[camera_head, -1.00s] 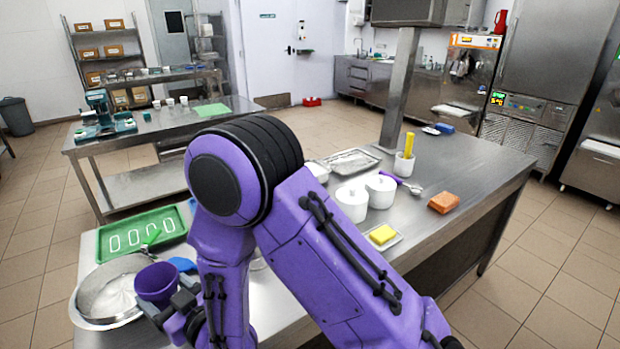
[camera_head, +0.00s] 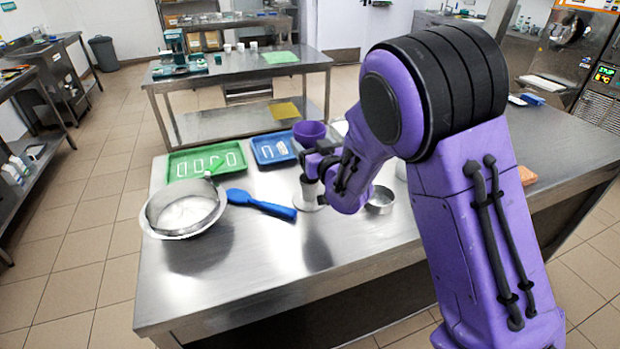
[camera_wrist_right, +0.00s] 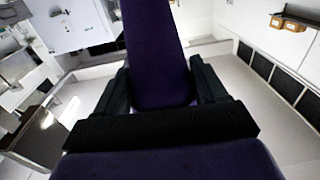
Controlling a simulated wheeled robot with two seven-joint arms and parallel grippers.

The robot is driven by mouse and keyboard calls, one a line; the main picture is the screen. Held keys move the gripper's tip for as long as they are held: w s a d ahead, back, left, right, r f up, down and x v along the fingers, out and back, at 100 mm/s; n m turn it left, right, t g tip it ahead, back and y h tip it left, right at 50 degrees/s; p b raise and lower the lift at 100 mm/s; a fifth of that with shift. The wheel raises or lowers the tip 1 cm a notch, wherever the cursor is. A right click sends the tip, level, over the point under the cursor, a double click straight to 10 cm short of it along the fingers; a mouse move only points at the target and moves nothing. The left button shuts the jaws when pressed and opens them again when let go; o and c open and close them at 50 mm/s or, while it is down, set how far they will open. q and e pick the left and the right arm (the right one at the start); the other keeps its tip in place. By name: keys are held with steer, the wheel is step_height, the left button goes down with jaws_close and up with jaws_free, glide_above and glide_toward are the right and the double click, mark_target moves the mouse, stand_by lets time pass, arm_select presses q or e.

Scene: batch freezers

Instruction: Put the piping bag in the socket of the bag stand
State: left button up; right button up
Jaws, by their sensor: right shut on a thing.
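The purple piping bag (camera_head: 310,131) is in my right gripper (camera_head: 316,158), its wide open top facing up. In the right wrist view the bag (camera_wrist_right: 158,60) shows as a dark purple shape between the two fingers (camera_wrist_right: 160,95), which are shut on it. A pale upright holder with a round base (camera_head: 311,196), seemingly the bag stand, stands on the steel table just below the gripper. The gripper and my arm partly hide it. I cannot tell whether the bag's lower end is in its socket. My left gripper is not in view.
A steel bowl (camera_head: 158,226) and a blue spatula (camera_head: 262,204) lie left of the stand. A green tray (camera_head: 174,171) and a blue tray (camera_head: 262,160) lie behind. A small steel dish (camera_head: 381,205) is to the right. The table's front is clear.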

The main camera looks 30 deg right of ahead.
step_height(320, 180, down, 6)
steer(key=shift+f, duration=0.1)
steer(key=o, duration=1)
steer(key=shift+o, duration=0.2)
steer(key=s+a, duration=0.2)
steer(key=s, duration=0.9)
steer(key=shift+s+a, duration=0.2)
steer(key=shift+s, duration=0.15)
